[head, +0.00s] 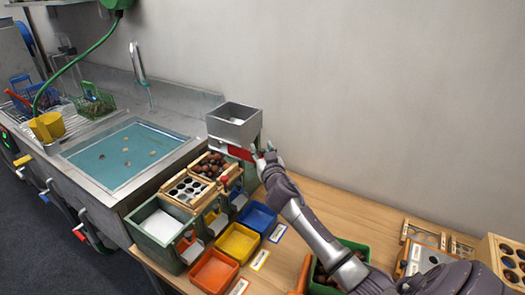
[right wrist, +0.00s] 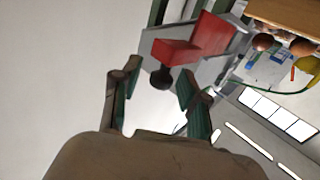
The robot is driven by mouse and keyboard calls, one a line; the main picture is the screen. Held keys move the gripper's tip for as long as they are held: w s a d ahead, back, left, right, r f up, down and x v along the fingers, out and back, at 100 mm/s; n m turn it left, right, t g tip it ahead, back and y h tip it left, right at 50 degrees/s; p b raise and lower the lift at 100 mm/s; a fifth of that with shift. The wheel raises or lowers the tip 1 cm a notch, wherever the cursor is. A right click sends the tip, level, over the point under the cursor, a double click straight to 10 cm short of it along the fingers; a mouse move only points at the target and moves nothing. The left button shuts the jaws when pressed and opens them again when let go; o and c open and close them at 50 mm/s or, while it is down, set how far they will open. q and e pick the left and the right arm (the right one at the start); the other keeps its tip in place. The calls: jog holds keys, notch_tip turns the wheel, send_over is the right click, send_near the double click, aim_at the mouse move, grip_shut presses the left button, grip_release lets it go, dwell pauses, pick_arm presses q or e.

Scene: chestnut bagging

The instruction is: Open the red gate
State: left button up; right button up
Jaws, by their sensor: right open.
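The red gate (head: 239,153) is a red plate under the square metal hopper (head: 234,131) at the back of the table. In the right wrist view the red gate (right wrist: 212,37) has a red block and a dark round knob (right wrist: 161,78). My right gripper (head: 265,154) is at the right end of the gate. In the wrist view its open fingers (right wrist: 158,84) point at the knob, which lies between their tips in the picture. I cannot tell whether they touch it. My left gripper is not in view.
Wooden-framed bins (head: 188,186), one with chestnuts, stand left of the hopper. Blue (head: 258,217), yellow (head: 238,241) and orange (head: 213,272) trays lie in front. A green crate (head: 357,247) is below my right arm. The sink (head: 125,153) is at left. The wall is close behind.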

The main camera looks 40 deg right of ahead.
jog(key=shift+s+a, duration=0.1)
jog(key=v, duration=1.1)
jog(key=shift+s, duration=0.35)
jog(key=shift+a+f, duration=0.1)
dwell(0.4)
